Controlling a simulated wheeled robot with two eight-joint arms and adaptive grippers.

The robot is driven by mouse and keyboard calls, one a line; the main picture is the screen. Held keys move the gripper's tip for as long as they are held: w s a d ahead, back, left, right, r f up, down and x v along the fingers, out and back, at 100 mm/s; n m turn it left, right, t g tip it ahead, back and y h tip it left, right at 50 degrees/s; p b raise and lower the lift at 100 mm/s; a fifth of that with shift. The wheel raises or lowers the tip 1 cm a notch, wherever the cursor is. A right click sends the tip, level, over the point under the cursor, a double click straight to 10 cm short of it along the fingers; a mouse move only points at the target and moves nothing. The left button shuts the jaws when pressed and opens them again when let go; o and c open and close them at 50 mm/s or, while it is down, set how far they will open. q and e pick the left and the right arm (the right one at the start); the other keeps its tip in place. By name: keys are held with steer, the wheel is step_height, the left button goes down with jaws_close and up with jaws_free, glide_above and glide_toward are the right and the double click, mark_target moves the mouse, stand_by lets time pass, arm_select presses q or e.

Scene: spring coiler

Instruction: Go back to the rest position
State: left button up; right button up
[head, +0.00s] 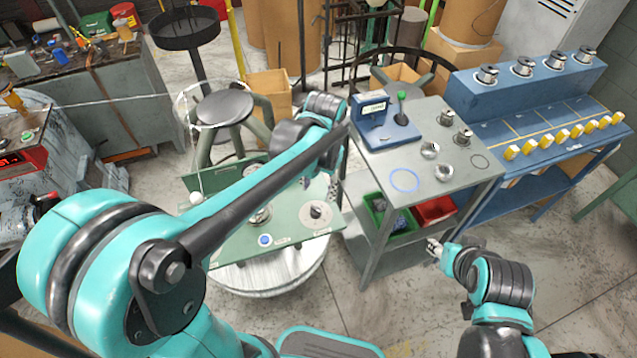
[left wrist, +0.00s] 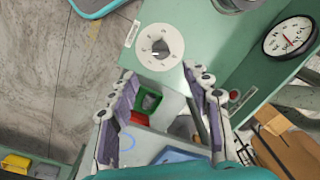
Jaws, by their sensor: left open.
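My left arm reaches across the head view from the left. Its gripper (head: 335,183) is partly hidden behind the arm, above the right edge of a green machine table (head: 330,222). In the left wrist view the left gripper (left wrist: 165,112) is open, its two padded fingers wide apart with nothing between them. A white round disc (left wrist: 156,62) with a dark centre lies on the green table beyond the fingers; it also shows in the head view (head: 317,220). My right gripper (head: 434,247) hangs empty in front of the grey workbench; its jaw opening is too small to judge.
The grey workbench (head: 455,190) holds a blue scale (head: 375,127), metal spools and a blue ring (head: 404,180). Green (head: 378,204) and red (head: 432,212) bins sit on its lower shelf. A blue bench (head: 530,150) stands at right.

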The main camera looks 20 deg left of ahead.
arm_select(q)
steer(key=shift+r, duration=0.75)
steer(key=shift+s, duration=0.1)
steer(key=s+a+n+t, duration=0.1)
steer(key=s+a+t, duration=0.1)
steer(key=s, duration=0.3)
steer(key=s+a+r+n+t, duration=0.1)
steer(key=s+a+n+t, duration=0.1)
steer(key=s+t, duration=0.3)
steer(key=shift+s+a+r+h, duration=0.2)
steer(key=shift+s+a+h, duration=0.1)
steer(key=shift+a, duration=0.15)
steer(key=shift+w, duration=0.15)
